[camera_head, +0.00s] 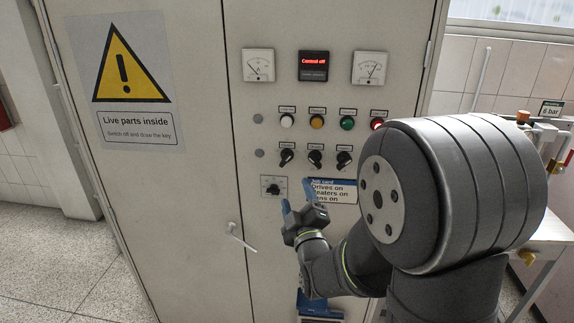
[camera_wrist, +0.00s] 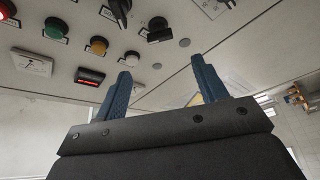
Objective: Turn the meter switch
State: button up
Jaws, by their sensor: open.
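A grey cabinet front (camera_head: 330,230) carries three black selector switches in a row, the left one (camera_head: 286,158), the middle one (camera_head: 315,158) and the right one (camera_head: 344,159). A black knob on a pale square plate (camera_head: 273,187) sits below the left one. The labels are too small to read, so I cannot tell which is the meter switch. My gripper (camera_head: 297,196) is open and empty, its blue fingers in front of the panel below the row, right of the plate knob. In the wrist view my gripper (camera_wrist: 160,67) shows both fingers apart with nothing between them.
Two dial meters (camera_head: 258,65) (camera_head: 370,68) flank a red-lit "Control off" display (camera_head: 313,66). White, orange, green and red lamps (camera_head: 317,122) sit below. A job card (camera_head: 333,191) is beside my fingers. A door handle (camera_head: 241,238) juts out at lower left.

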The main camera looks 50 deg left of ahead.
aim_at(286, 163)
jog(key=x, duration=1.2)
jog(key=shift+a, duration=0.2)
